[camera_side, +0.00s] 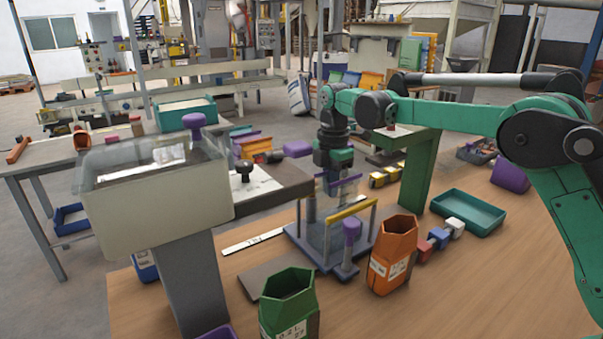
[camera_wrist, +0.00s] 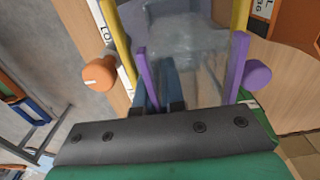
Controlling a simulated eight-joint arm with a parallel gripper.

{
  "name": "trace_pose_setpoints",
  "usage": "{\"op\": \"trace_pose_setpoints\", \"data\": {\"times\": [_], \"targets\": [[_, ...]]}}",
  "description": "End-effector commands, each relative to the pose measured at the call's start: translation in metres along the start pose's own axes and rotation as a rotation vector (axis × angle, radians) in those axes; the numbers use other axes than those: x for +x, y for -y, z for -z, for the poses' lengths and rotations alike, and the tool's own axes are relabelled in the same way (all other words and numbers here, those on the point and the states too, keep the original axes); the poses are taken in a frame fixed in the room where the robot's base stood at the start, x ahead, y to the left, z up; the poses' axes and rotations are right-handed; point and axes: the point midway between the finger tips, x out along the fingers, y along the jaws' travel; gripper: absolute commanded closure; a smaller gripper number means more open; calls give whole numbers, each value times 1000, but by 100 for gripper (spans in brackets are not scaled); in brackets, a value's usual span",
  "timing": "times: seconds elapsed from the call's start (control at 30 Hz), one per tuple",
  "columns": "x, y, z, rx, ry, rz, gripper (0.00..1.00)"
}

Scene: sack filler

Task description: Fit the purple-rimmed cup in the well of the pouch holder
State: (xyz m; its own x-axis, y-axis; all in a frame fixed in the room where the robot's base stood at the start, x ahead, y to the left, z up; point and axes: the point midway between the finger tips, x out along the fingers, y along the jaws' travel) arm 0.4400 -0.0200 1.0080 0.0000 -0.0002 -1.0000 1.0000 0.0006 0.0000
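The purple-rimmed cup (camera_wrist: 205,75) is clear, with purple rim edges on both sides in the wrist view. In the side view its purple rim (camera_side: 343,184) is just below my gripper (camera_side: 331,190). The fingers (camera_wrist: 164,98) are close together at the cup's near side and appear shut on it. The pouch holder (camera_side: 300,240) has a grey-blue base, posts and a yellow bar (camera_side: 349,209). The cup hangs upright over the holder, its clear body between the yellow bars in the wrist view. The well and the cup's bottom are hard to see through the clear walls.
An orange container (camera_side: 393,255) stands close right of the holder, and a green container (camera_side: 289,305) stands in front. A purple knob (camera_side: 351,229) rises at the holder's front. A teal tray (camera_side: 467,213) lies to the right. A large clear-topped hopper (camera_side: 160,200) stands left.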

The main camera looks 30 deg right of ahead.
Motion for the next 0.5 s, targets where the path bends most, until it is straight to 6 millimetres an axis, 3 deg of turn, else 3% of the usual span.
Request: {"op": "trace_pose_setpoints", "data": {"times": [0.5], "targets": [[4,0,0,1,0,0,100]]}}
